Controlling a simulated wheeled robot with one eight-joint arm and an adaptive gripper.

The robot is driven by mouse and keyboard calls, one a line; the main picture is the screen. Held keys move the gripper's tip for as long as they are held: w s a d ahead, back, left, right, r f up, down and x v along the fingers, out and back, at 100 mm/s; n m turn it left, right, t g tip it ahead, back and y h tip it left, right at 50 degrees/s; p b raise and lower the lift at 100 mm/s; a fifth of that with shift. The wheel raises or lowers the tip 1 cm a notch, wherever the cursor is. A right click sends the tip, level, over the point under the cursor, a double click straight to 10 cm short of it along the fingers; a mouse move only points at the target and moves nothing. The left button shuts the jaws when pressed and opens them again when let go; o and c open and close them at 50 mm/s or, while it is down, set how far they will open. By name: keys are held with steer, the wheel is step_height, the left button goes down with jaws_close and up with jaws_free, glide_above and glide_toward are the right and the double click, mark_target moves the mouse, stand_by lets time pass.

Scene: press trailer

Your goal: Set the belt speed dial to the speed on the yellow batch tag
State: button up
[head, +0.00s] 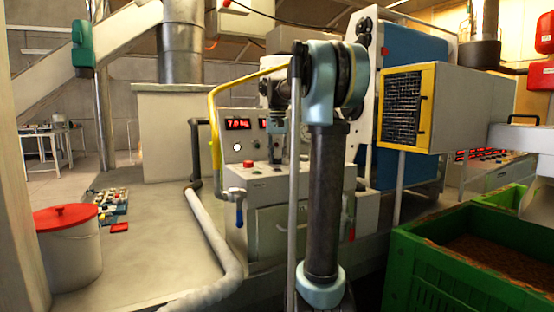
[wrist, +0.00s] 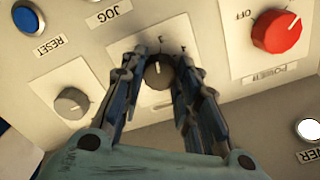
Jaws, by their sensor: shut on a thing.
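In the wrist view my gripper (wrist: 160,62) has its two fingers on either side of a small dark dial (wrist: 158,75) and is shut on it. The dial has a light pointer mark, and short scale marks show above it. Its name and most of its scale are hidden behind the fingers, so I cannot read its setting. In the head view my gripper (head: 276,150) reaches down to the grey control panel (head: 235,178), and the dial is too small to make out. I cannot make out a yellow batch tag in either view.
Near the dial are a grey knob (wrist: 72,103), a blue RESET button (wrist: 27,17), a red POWER knob (wrist: 277,31) and a white button (wrist: 309,129). A red display (head: 237,123) stands behind the panel. A green crate (head: 440,262) is at right, a red-lidded bucket (head: 68,245) at left.

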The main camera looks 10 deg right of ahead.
steer(key=shift+w+m, duration=0.1)
steer(key=shift+m, duration=0.7)
steer(key=o, duration=1.1)
step_height(320, 180, up, 12)
